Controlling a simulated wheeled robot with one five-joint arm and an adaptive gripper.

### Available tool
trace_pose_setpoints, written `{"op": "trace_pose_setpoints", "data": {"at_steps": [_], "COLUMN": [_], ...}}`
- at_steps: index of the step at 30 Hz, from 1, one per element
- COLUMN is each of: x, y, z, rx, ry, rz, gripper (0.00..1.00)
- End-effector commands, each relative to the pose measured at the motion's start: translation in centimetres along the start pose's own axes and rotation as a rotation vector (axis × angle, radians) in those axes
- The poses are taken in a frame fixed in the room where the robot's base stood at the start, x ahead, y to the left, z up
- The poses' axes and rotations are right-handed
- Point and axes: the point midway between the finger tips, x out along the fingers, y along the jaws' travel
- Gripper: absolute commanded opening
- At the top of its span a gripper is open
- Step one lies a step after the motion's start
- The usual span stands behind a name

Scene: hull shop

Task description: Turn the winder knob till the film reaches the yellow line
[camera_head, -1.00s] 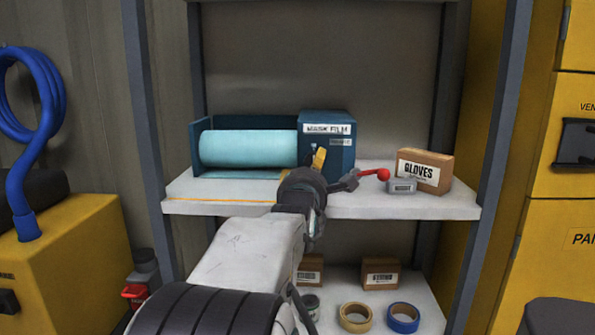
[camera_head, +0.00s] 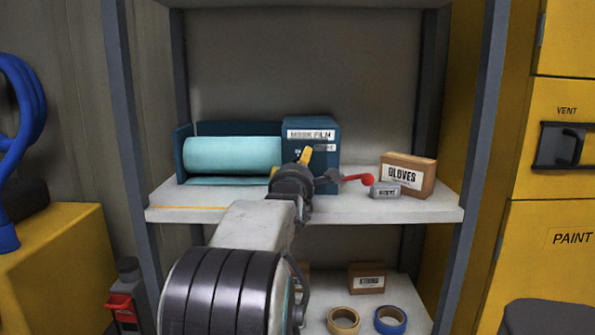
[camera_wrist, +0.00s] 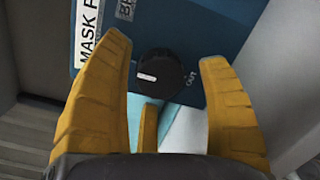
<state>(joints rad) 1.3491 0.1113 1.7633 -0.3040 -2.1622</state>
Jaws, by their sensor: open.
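The blue mask film dispenser (camera_head: 325,160) stands on the upper shelf. The pale blue film roll (camera_head: 232,155) lies in its left part, with a flat strip of film (camera_head: 222,181) below the roll. The yellow line (camera_head: 192,208) runs along the shelf in front; a gap of bare shelf shows between film and line. The black round winder knob (camera_wrist: 165,78) with a white mark shows in the wrist view, between the finger ends and apart from both. My gripper (camera_wrist: 162,50) is open and empty. In the head view, my gripper (camera_head: 305,157) hides the knob.
A gloves box (camera_head: 407,175), a small grey labelled block (camera_head: 385,190) and a red-ended rod (camera_head: 366,178) are right of the dispenser. Tape rolls (camera_head: 343,320) and a box (camera_head: 366,277) are on the lower shelf. Grey rack posts (camera_head: 472,160) flank the shelves.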

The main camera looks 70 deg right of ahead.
Motion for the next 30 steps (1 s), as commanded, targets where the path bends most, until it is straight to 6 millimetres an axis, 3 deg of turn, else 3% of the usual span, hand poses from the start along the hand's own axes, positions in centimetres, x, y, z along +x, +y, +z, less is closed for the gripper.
{"op": "trace_pose_setpoints", "data": {"at_steps": [2,22,30], "x": [-0.01,-0.02,-0.02], "y": [-0.01,-0.01,-0.02], "z": [-0.01,0.01,0.01], "rx": [0.000,0.000,0.043], "ry": [0.000,0.000,0.001], "rz": [0.000,0.000,-0.002], "gripper": [0.69,0.10,0.10]}}
